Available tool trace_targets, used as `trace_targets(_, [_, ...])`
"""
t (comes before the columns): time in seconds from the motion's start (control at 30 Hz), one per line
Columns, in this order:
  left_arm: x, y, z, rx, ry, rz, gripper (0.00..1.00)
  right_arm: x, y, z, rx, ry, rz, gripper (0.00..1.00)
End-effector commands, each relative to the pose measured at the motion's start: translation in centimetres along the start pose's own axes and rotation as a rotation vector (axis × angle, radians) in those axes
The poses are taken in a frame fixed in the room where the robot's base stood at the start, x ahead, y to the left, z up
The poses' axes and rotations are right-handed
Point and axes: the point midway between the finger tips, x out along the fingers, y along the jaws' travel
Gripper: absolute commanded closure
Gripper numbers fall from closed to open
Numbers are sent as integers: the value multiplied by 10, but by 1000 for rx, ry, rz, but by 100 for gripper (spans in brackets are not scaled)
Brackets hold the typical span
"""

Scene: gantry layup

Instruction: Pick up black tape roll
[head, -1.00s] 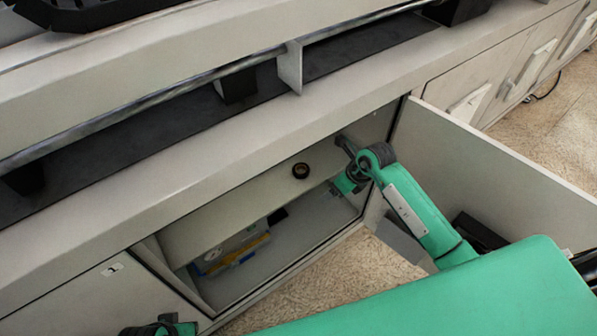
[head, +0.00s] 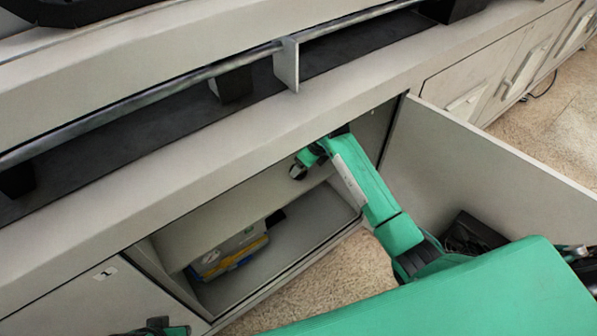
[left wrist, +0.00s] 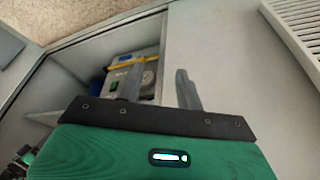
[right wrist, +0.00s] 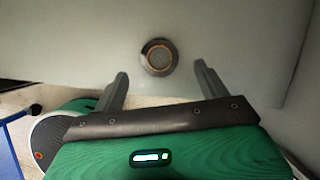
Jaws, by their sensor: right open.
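The black tape roll (right wrist: 159,57) shows in the right wrist view as a dark ring with a brownish inner rim, on the pale shelf of the open cabinet. My right gripper (right wrist: 161,74) is open and empty, with the roll just beyond and between its fingertips, apart from them. In the head view my right arm reaches into the cabinet and its hand covers most of the roll's spot. My left gripper (left wrist: 159,70) is open and empty outside the cabinet; its hand shows only at the bottom edge of the head view.
The open cabinet door (head: 480,150) stands to the right of my right arm. The lower compartment holds a grey box with blue and yellow items (head: 232,253). The counter edge (head: 200,160) overhangs the opening. Closed doors lie to either side.

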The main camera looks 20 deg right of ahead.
Motion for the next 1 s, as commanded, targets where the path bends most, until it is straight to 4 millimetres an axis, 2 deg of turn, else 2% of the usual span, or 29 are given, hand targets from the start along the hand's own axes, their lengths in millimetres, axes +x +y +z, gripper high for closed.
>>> trace_targets(0.17, [-2, 0, 2, 1, -2, -1, 64, 27, 2, -1, 2, 1, 5, 25])
trace_targets(0.3, [-14, 0, -2, 1, 19, -1, 64, 44, 1, 0, 1, 0, 3, 25])
trace_targets(0.6, [-19, 0, 4, 0, 8, 1, 64, 48, 1, 0, 0, -1, 1, 25])
trace_targets(0.83, [-17, 0, 4, 0, 7, 0, 64, 48, 1, 0, 0, 0, 1, 70])
trace_targets(0.87, [-17, 0, 4, 0, 8, 0, 64, 48, 1, 0, 0, 0, 1, 73])
trace_targets(1.0, [-17, 0, 1, 0, 14, -1, 64, 48, 1, 0, 0, -1, 1, 73])
